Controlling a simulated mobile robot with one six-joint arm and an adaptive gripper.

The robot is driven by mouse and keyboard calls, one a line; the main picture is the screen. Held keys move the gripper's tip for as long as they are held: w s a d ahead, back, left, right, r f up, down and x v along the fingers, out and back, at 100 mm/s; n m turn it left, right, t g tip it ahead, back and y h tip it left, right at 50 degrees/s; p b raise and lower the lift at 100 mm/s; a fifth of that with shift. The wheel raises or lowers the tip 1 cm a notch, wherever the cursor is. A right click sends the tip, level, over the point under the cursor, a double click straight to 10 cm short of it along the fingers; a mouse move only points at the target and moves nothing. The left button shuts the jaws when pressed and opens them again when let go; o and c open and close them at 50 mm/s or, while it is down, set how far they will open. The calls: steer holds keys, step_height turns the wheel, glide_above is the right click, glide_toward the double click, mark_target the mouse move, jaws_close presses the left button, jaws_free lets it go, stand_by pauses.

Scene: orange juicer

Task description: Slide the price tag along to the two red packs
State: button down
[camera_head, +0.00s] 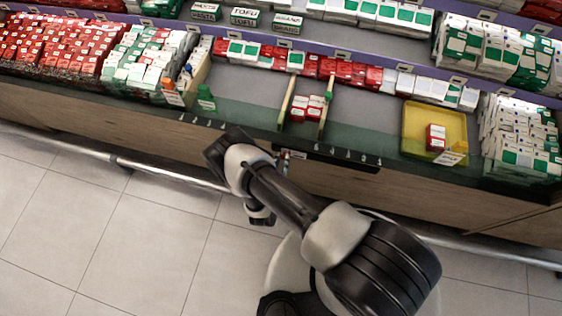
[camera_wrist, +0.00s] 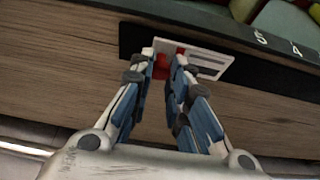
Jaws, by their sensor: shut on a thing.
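The price tag (camera_wrist: 205,62) is a white card with print and a red part, on the black rail along the shelf's front edge. It also shows in the head view as a small pale card (camera_head: 297,154). My gripper (camera_wrist: 165,55) is shut on the tag's red part, with a fingertip on each side. In the head view my arm hides most of the gripper. Small red-and-white packs (camera_head: 307,107) stand between two wooden dividers, behind the tag. More red-and-white packs (camera_head: 436,138) stand in a yellow tray (camera_head: 412,145) to the right.
The rail carries white numbers, with 5 and 4 to the right of the tag (camera_wrist: 278,42). A green block (camera_head: 206,102) stands on the shelf at left. Rows of cartons fill the shelf's left, back and right. A metal bar (camera_head: 150,167) runs low along the front.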

steer(key=c, duration=1.5)
jaws_free()
steer(key=shift+o, duration=0.2)
steer(key=v, duration=1.2)
